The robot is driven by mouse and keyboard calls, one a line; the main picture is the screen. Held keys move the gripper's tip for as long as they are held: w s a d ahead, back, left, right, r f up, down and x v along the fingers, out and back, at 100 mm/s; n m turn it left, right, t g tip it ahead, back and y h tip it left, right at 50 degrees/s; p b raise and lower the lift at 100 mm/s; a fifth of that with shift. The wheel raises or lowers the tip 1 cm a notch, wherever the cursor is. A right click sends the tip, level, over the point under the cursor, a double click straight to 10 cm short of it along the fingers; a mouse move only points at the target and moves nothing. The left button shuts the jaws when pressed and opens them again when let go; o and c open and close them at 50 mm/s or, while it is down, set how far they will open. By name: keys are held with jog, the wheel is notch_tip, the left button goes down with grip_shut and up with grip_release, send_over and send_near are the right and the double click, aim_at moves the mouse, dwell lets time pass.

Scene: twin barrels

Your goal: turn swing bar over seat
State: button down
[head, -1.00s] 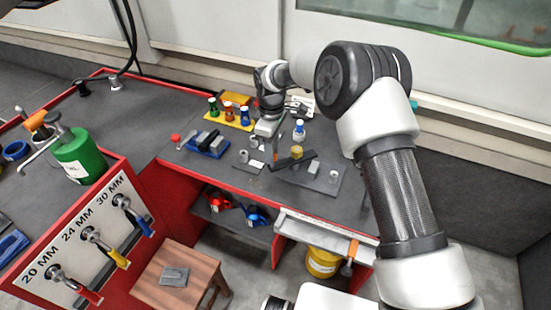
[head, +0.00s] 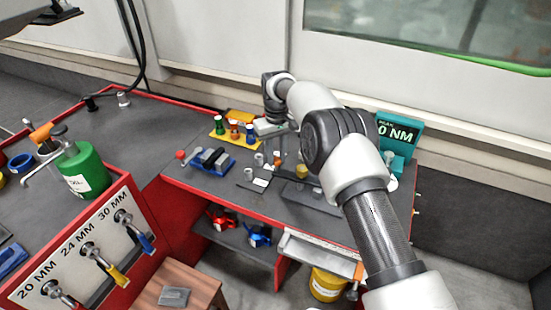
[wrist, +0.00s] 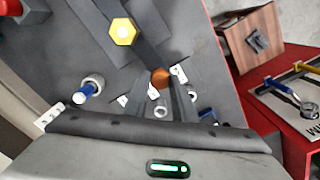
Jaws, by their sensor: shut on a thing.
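A dark swing bar (head: 286,174) lies low over the workbench, with an upright orange handle at its left end. My gripper (head: 277,147) comes down from above onto this handle. In the wrist view, my gripper's (wrist: 160,92) fingers are shut around the orange handle (wrist: 160,76). A yellow hexagonal piece (wrist: 123,31) shows beyond it, near dark grey strips; it appears in the head view (head: 301,171) by the bar's right end. I cannot tell whether the bar lies over it. The seat is not clearly distinguishable, and my gripper partly hides the bar.
A yellow rack (head: 217,134) with coloured bottles and a blue vise-like fixture (head: 215,162) stand left of my gripper. A teal torque display (head: 398,132) stands to the right. Small metal cups sit close by. A wooden stool (head: 180,288) stands in front.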

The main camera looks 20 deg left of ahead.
jog(key=shift+w, duration=0.2)
dwell(0.3)
jog(key=c, duration=1.5)
grip_release()
jog(key=shift+m, duration=0.3)
jog(key=shift+o, duration=0.2)
jog(key=shift+r, duration=0.1)
notch_tip(320, 180, up, 17)
jog(key=p, duration=0.3)
jog(key=shift+r, duration=0.15)
